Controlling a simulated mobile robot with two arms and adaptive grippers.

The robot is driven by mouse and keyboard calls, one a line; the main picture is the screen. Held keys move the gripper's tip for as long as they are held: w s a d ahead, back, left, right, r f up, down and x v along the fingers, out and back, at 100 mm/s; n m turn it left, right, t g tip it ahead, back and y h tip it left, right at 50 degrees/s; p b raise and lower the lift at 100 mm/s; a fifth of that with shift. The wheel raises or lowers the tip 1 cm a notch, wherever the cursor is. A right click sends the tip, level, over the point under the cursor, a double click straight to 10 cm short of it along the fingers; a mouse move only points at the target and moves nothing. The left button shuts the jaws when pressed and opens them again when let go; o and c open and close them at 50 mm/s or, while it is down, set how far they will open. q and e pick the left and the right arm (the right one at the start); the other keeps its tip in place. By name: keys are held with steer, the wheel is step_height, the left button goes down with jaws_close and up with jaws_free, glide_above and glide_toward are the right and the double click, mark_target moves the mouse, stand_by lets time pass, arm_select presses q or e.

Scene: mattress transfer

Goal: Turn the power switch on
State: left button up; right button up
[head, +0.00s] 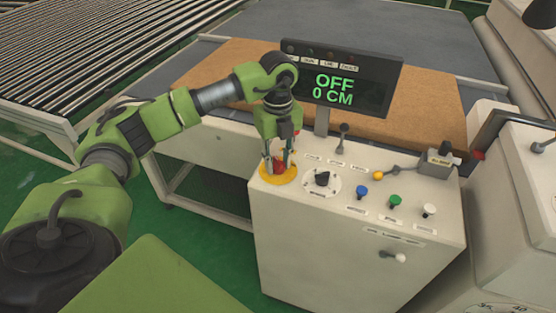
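The white control box (360,272) stands in the middle, and its display (340,84) reads "OFF" and "0 CM". The labels on the box are too small to read, so I cannot tell which control is the power switch. A red button (278,166) sits on a round yellow base (266,178) at the top's left end. My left gripper (279,167) points down over it, its two fingers apart on either side of the red button; I cannot tell whether they touch it. A black rotary knob (322,178) on a white dial is just to the right. My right gripper is not in view.
Blue (362,192), green (395,201) and white (429,210) buttons line the box top. A brown mattress (430,125) lies behind, with a roller conveyor (100,45) at upper left.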

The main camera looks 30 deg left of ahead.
arm_select(q)
steer(key=shift+c, duration=0.6)
steer(key=shift+m, duration=0.4)
steer(key=m+b, duration=0.2)
steer(key=m, duration=0.1)
steer(key=shift+f+m, duration=0.1)
steer(key=shift+m, duration=0.3)
steer(key=m+b, duration=0.1)
steer(key=m, duration=0.2)
steer(key=shift+m, duration=0.4)
steer(key=m+b, duration=0.1)
steer(key=m, duration=0.4)
steer(key=shift+b, duration=0.35)
steer(key=shift+m+b, duration=0.4)
steer(key=shift+m, duration=1.8)
steer(key=o, duration=1.1)
